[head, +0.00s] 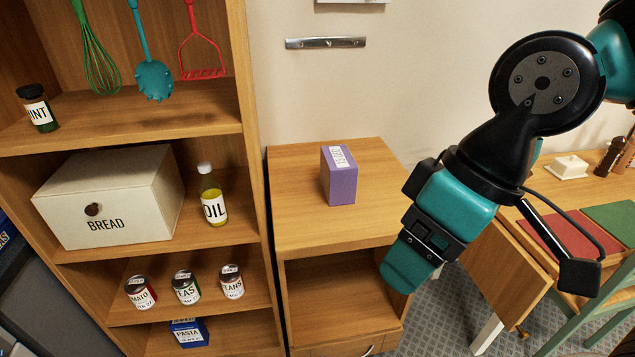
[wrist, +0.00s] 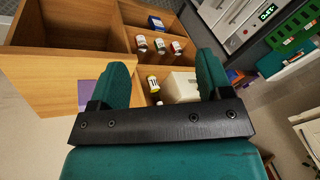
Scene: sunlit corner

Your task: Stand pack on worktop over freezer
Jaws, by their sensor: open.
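A purple pack (head: 339,178) with a white label stands upright on the top of a wooden cabinet (head: 295,220). A purple patch of the pack (wrist: 90,93) also shows in the wrist view, partly behind the left finger. My gripper (head: 407,263) hangs to the right of the pack and nearer the camera, apart from it. In the wrist view my gripper (wrist: 162,68) has its two teal fingers wide apart with nothing held between them. A blue pasta pack (head: 189,333) sits on the lowest visible shelf at left. I cannot identify a freezer in these views.
A shelf unit (head: 255,150) at left holds a bread box (head: 110,200), an oil bottle (head: 212,195) and several cans. The cabinet top around the pack is clear.

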